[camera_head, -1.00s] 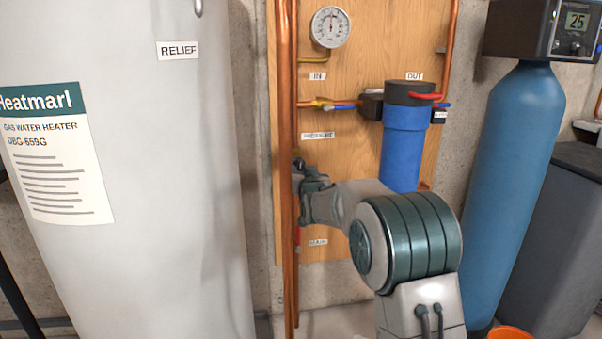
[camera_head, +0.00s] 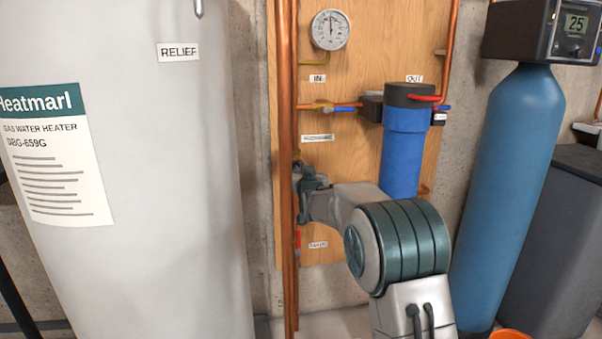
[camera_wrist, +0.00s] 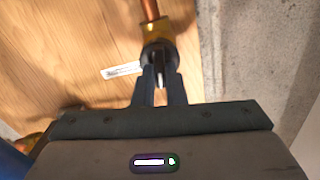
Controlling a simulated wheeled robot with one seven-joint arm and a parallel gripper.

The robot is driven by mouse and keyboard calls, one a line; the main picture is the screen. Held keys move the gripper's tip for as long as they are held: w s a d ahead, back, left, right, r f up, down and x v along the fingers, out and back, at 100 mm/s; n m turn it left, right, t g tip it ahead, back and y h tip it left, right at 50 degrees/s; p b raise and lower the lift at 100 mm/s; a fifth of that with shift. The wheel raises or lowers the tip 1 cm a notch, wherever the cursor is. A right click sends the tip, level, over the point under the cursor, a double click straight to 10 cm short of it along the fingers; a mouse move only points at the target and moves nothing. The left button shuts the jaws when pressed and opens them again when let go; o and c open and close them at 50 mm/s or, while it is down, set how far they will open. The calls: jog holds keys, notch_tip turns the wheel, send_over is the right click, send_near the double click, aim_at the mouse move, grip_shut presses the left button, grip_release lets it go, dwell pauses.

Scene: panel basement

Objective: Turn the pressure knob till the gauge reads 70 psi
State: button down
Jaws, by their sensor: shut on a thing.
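The round white gauge (camera_head: 331,30) hangs at the top of the wooden panel; its thin needle points about straight up, and its numbers are too small to read. In the wrist view my gripper (camera_wrist: 159,80) is shut on a dark knob (camera_wrist: 158,52), one finger on each side. The knob sits on a brass fitting (camera_wrist: 157,30) at the end of a copper pipe. In the head view my gripper (camera_head: 303,184) is at the panel's left edge, below a small label (camera_head: 318,138). The knob is hidden there by my gripper and the copper pipes.
Vertical copper pipes (camera_head: 288,90) run close by my gripper. A blue filter housing (camera_head: 404,145) hangs right of it. A large water heater (camera_head: 170,200) stands on the left, a blue tank (camera_head: 510,190) on the right. An orange bucket (camera_head: 508,335) shows at the bottom edge.

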jog(key=shift+n, duration=0.3)
jog(key=shift+a+f+n+b, duration=0.15)
jog(key=shift+n+b, duration=1.2)
jog(key=shift+n, duration=2.5)
jog(key=shift+a+n+b, duration=0.1)
jog(key=shift+n+b, duration=1.2)
jog(key=shift+n, duration=2.55)
jog(key=c, duration=1.5)
grip_release()
jog(key=shift+s, duration=0.2)
